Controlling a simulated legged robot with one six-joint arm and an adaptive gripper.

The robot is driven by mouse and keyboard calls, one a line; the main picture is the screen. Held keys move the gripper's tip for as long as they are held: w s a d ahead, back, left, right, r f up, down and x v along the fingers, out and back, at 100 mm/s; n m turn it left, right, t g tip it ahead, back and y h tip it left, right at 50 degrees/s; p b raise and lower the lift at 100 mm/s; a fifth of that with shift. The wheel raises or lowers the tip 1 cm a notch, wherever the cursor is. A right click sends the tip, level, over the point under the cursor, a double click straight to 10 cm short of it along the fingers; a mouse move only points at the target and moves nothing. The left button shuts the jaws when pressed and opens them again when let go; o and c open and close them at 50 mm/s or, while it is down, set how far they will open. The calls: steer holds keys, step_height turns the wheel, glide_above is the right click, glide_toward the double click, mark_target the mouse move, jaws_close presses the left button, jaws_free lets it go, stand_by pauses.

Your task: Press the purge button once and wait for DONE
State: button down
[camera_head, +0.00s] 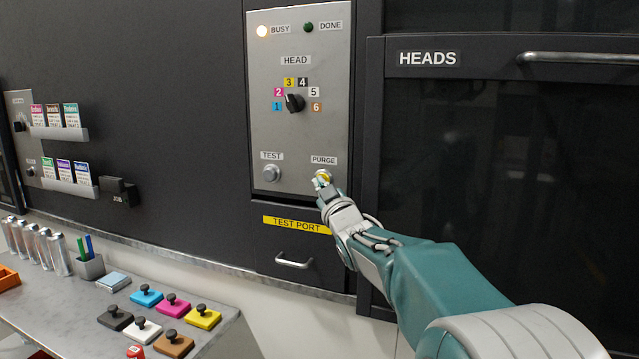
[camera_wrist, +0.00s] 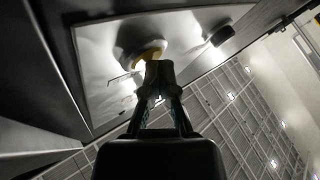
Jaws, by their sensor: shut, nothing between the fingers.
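The purge button (camera_head: 323,176) is on the lower right of the grey control panel (camera_head: 297,130), under the PURGE label (camera_head: 324,160). My gripper (camera_head: 322,184) is shut and empty, with its fingertips at the button and partly covering it. In the wrist view the button (camera_wrist: 148,50) shows a yellow ring, and my shut fingertips (camera_wrist: 158,68) overlap it; I cannot tell how far it is pushed in. The BUSY lamp (camera_head: 262,31) is lit bright. The DONE lamp (camera_head: 308,27) is dark green and unlit.
The TEST button (camera_head: 271,173) is left of PURGE, with the head selector knob (camera_head: 294,103) above. The TEST PORT drawer handle (camera_head: 294,261) is below the panel. The HEADS cabinet (camera_head: 500,170) is on the right. Coloured blocks with knobs stand on the bench (camera_head: 60,310).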

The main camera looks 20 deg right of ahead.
steer(key=shift+s, duration=0.1)
stand_by(0.3)
steer(key=shift+s+a, duration=0.75)
steer(key=shift+s, duration=0.2)
steer(key=s+a, duration=0.1)
steer(key=s, duration=0.1)
steer(key=s+a, duration=0.2)
stand_by(0.7)
steer(key=s+f+m+g+h, duration=0.1)
steer(key=s+f+g, duration=0.4)
steer(key=s, duration=0.6)
steer(key=s+f+m+g, duration=0.3)
steer(key=s+f+g, duration=0.2)
steer(key=s+f, duration=0.5)
steer(key=s+f+m+g+h, duration=0.1)
steer(key=s+f+m+g, duration=0.2)
steer(key=s, duration=1)
step_height(320, 180, down, 5)
steer(key=d+g, duration=0.1)
steer(key=g, duration=0.1)
steer(key=shift+s+r+g+h, duration=0.15)
steer(key=shift+s+g+h, duration=0.15)
steer(key=shift+s, duration=0.05)
